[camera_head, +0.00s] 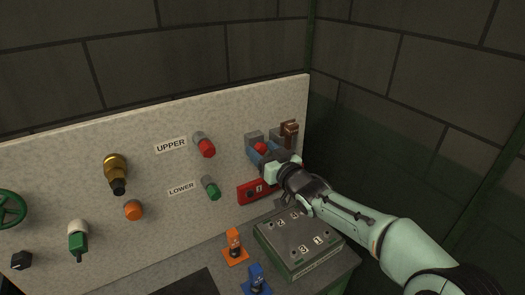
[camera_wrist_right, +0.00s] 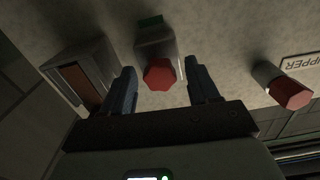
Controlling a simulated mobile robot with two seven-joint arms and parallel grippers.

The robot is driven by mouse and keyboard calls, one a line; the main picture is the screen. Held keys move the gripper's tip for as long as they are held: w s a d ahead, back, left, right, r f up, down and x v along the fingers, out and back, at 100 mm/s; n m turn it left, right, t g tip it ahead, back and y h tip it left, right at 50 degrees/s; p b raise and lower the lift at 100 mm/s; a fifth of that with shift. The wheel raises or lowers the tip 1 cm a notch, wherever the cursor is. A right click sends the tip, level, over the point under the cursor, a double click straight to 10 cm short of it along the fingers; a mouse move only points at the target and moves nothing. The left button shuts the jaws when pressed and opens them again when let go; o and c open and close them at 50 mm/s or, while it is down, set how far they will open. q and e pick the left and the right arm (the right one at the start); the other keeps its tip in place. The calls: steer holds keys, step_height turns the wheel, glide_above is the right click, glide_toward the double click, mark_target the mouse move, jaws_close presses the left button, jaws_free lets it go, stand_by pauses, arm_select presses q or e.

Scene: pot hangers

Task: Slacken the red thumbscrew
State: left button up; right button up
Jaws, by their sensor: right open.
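A red faceted knob (camera_wrist_right: 158,74), which looks like the red thumbscrew, sticks out from a grey block on the panel. It also shows in the head view (camera_head: 261,148), partly hidden by my right gripper (camera_head: 264,153). In the right wrist view, the blue fingers of this gripper (camera_wrist_right: 162,88) are apart, one on each side of the knob, with gaps visible between them and it. A second red knob (camera_head: 207,148) sits beside the UPPER label; it also shows at the right of the wrist view (camera_wrist_right: 291,93). My left gripper is not in view.
A brown-faced part (camera_head: 289,129) stands close to the right of the knob. A green knob (camera_head: 211,188) is by the LOWER label. A grey numbered box (camera_head: 300,247) and orange and blue pieces occupy the bench.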

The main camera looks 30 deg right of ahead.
steer(key=m, duration=0.4)
steer(key=shift+m, duration=0.4)
steer(key=m, duration=0.4)
